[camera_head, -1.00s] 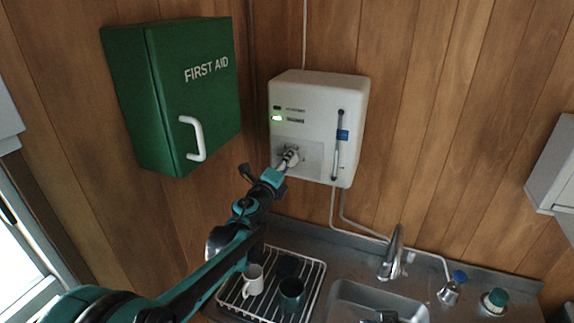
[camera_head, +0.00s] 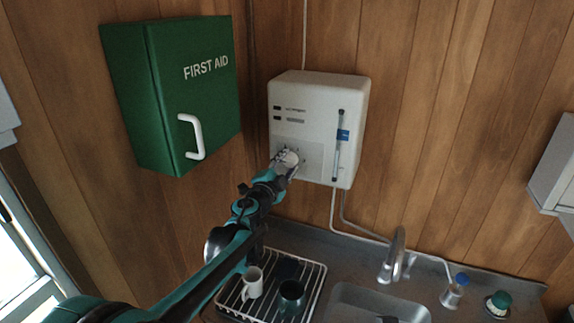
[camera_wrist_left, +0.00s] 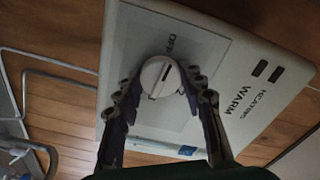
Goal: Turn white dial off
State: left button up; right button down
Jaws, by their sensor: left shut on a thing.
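The white dial (camera_wrist_left: 160,78) shows in the left wrist view on the grey panel (camera_wrist_left: 200,50) of a white wall heater (camera_head: 315,100). Marks OFF, 1 and 2 stand around it. A dark line on the dial's face runs roughly toward OFF. My left gripper (camera_head: 287,160) is at the panel, its fingers on either side of the dial and shut on it; it also shows in the left wrist view (camera_wrist_left: 160,90). In the head view the gripper hides the dial. Both small indicator windows (camera_head: 277,112) look dark. My right gripper does not show.
A green first aid box (camera_head: 190,95) with a white handle hangs left of the heater. Below are a dish rack (camera_head: 318,285) with mugs, a sink (camera_head: 350,292) and a tap (camera_head: 397,250). Bare wood wall lies right of the heater.

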pick_arm(q)
jog(key=shift+n, duration=0.6)
jog(key=shift+f, duration=0.1)
jog(key=o, duration=1.2)
jog(key=shift+c, duration=0.2)
jog(key=shift+s, duration=0.1)
jog(key=v, duration=1.1)
jog(key=shift+s+a, duration=0.25)
jog(key=shift+s, duration=0.1)
